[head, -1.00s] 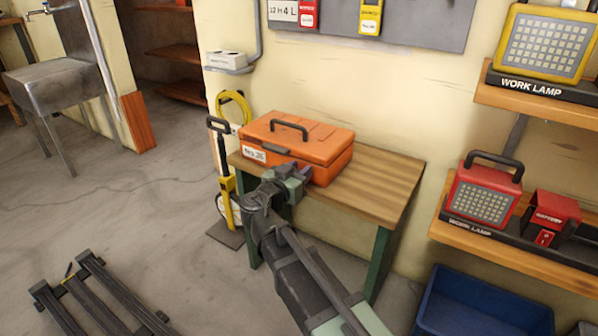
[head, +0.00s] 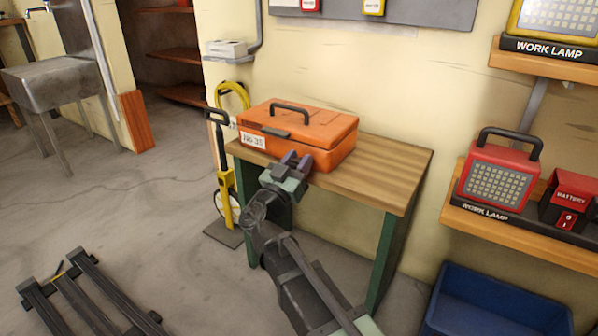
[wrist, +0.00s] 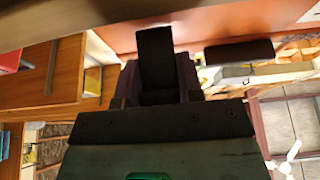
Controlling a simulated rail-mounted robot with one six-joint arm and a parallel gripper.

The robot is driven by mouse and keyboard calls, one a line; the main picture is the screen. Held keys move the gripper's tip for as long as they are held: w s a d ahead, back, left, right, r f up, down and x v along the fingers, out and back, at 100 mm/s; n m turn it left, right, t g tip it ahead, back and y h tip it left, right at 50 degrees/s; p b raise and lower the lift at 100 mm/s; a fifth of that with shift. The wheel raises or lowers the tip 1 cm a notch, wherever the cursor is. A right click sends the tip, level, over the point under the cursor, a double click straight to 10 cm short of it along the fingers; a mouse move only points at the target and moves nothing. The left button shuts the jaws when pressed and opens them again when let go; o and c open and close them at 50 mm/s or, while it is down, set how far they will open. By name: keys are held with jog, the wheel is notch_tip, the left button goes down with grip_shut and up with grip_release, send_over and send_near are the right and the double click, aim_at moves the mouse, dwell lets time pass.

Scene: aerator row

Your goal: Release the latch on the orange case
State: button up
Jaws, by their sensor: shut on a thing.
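The orange case (head: 325,126) sits closed on the workbench, with a black handle (head: 290,110) on its lid and a white number label on its front. My gripper (head: 297,159) is at the case's front, right of the middle. In the wrist view my gripper (wrist: 155,80) is shut on a dark upright piece (wrist: 155,50), which looks like the latch. My gripper hides this piece in the head view. A separate dark bar (head: 276,132) is on the case's front edge. A dark bar (wrist: 238,52) also shows against the case in the wrist view, apart from my fingers.
The wooden workbench (head: 395,172) has bare room to the right of the case. A yellow and black upright tool (head: 222,190) stands at its left. Shelves with a red work lamp (head: 497,175) are on the right, above a blue bin (head: 495,300).

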jog(key=shift+f+t+h+b, duration=0.3)
jog(key=shift+t+b, duration=0.2)
jog(key=shift+b, duration=0.2)
jog(key=shift+r, duration=0.1)
jog(key=o, duration=0.9)
jog(key=shift+o, duration=0.2)
jog(key=shift+s, duration=0.1)
jog(key=b+v, duration=0.4)
jog(key=v, duration=0.3)
jog(key=shift+f, duration=0.2)
jog(key=shift+s+a, duration=0.1)
